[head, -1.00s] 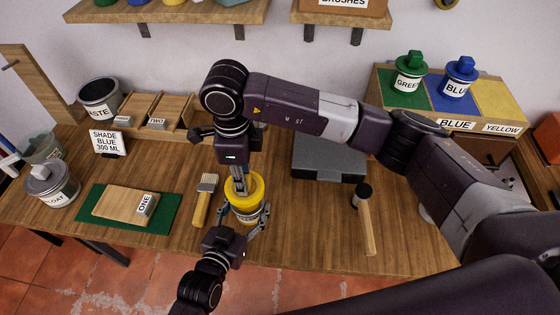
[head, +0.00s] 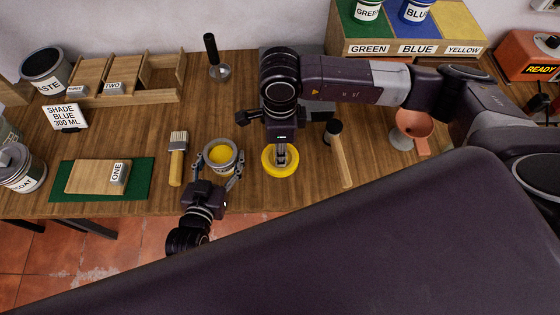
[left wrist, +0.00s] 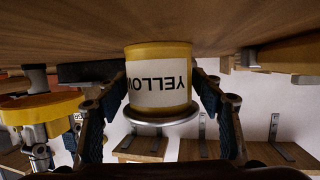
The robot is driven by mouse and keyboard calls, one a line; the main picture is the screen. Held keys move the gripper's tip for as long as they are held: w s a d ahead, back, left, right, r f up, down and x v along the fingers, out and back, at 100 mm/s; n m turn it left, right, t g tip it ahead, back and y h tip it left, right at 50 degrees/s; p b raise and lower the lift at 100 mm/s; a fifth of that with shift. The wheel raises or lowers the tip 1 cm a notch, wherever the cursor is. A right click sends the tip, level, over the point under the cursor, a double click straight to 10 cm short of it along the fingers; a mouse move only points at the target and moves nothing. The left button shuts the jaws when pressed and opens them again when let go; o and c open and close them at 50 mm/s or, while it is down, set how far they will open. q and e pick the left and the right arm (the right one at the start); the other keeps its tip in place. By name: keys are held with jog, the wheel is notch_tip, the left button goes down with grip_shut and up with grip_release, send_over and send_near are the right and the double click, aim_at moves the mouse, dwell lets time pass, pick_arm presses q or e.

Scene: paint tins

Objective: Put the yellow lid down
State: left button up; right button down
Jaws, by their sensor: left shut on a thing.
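The yellow lid (head: 267,168) is below my right gripper (head: 281,160), to the right of the open yellow tin (head: 233,153). The right gripper's fingers are closed at the middle of the lid. The lid also shows at the left of the left wrist view (left wrist: 40,106); I cannot tell whether it touches the table. My left gripper (head: 217,170) is shut around the tin, which has yellow paint inside. In the left wrist view the tin (left wrist: 158,80) appears upside down between the fingers, its label reading YELLOW.
A brush (head: 177,160) lies left of the tin, and a mallet (head: 340,160) lies right of the lid. A green mat (head: 140,183) with a wooden board is at the left. A colour-marked rack (head: 400,35) is at the back.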

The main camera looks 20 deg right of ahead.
pick_arm(q)
jog(key=shift+s+f, duration=0.2)
jog(key=shift+f, duration=0.2)
pick_arm(e)
jog(key=shift+f, duration=2.9)
jog(key=c, duration=1.6)
grip_release()
notch_tip(320, 180, up, 12)
jog(key=shift+r, duration=0.2)
